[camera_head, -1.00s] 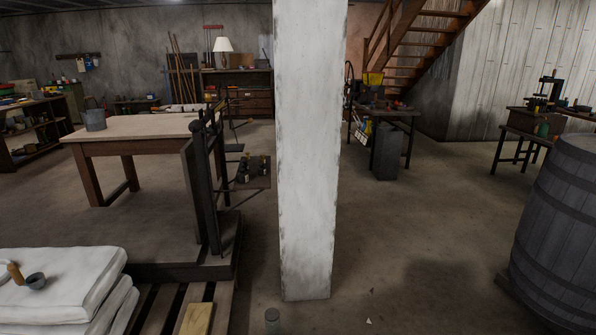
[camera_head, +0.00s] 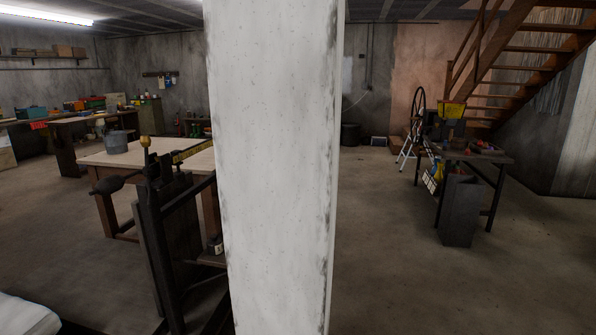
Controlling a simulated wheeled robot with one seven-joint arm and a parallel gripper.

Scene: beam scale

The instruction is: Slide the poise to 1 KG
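The beam scale (camera_head: 160,225) stands at the left, a dark upright frame just left of the white pillar. Its beam (camera_head: 192,151) carries yellow markings and runs to the right until the pillar hides its far end. A small yellow-brass piece (camera_head: 146,143) stands at the beam's left end, and a dark rounded weight-like part (camera_head: 112,184) sticks out to the left below it. I cannot tell which part is the poise, nor read its setting. My gripper is not in view.
The white pillar (camera_head: 268,180) fills the middle, close in front of me. A wooden table (camera_head: 185,165) with a grey bucket (camera_head: 116,142) stands behind the scale. A dark workbench (camera_head: 465,155) stands right of the pillar, near stairs. The floor right of the pillar is open.

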